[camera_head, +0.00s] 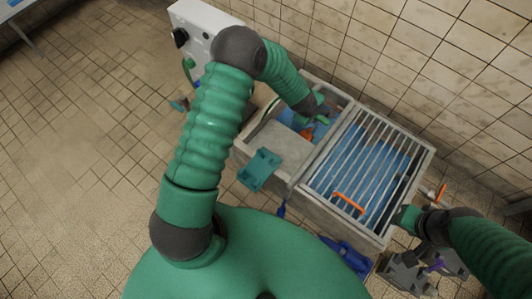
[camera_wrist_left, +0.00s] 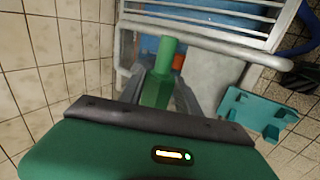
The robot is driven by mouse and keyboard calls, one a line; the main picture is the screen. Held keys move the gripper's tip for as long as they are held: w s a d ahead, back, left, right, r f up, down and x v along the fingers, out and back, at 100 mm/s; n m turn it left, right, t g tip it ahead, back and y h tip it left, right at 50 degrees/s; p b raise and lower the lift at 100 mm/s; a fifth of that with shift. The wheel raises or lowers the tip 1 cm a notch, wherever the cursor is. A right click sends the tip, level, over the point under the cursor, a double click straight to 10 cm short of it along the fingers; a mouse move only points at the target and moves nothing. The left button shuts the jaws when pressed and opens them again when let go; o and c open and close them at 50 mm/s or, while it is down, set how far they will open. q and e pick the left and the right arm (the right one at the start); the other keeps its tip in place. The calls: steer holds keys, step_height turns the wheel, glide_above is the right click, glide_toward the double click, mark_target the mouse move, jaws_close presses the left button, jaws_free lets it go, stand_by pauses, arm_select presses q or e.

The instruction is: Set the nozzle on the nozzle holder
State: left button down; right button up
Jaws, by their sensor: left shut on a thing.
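A green nozzle (camera_wrist_left: 158,88) stands between the fingers of my left gripper (camera_wrist_left: 160,98) in the left wrist view, and the gripper is shut on it. In the head view the left gripper (camera_head: 318,112) is over the left part of the basin, with the green nozzle (camera_head: 322,119) small at its tip. A teal bracket with cutouts (camera_head: 260,168), possibly the nozzle holder, hangs at the basin's front edge. It also shows in the left wrist view (camera_wrist_left: 258,113), to the right of the gripper. My right gripper (camera_head: 407,218) is by the basin's right corner; its fingers are unclear.
A stone basin (camera_head: 280,150) stands against the tiled wall, with a metal grate (camera_head: 365,160) over blue on its right part. An orange handle (camera_head: 349,203) lies on the grate. An orange piece (camera_head: 306,134) is near the left gripper. Floor at left is mostly clear.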

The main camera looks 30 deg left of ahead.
arm_select(q)
steer(key=s+a+f+n+g+y, duration=0.3)
steer(key=s+a+f+n, duration=0.2)
steer(key=s+f+n, duration=0.3)
steer(key=s+a+f+n+g+y, duration=0.35)
steer(key=s+a+f+n, duration=0.2)
steer(key=s+n, duration=0.45)
steer(key=shift+t, duration=0.45)
steer(key=f+b, duration=0.2)
steer(key=f, duration=0.1)
steer(key=w+f+b, duration=0.1)
steer(key=f+b, duration=0.1)
steer(key=f, duration=0.1)
steer(key=d+f+b, duration=0.1)
steer(key=f+b, duration=0.1)
steer(key=b, duration=0.1)
steer(key=shift+w+f, duration=0.15)
steer(key=shift+f, duration=0.25)
steer(key=c, duration=0.8)
jaws_free()
steer(key=shift+n, duration=0.3)
steer(key=shift+o, duration=0.2)
steer(key=p+v, duration=0.5)
steer(key=v, duration=1.1)
steer(key=shift+d+r+p, duration=0.15)
steer(key=shift+r+p, duration=0.2)
steer(key=shift+p, duration=0.05)
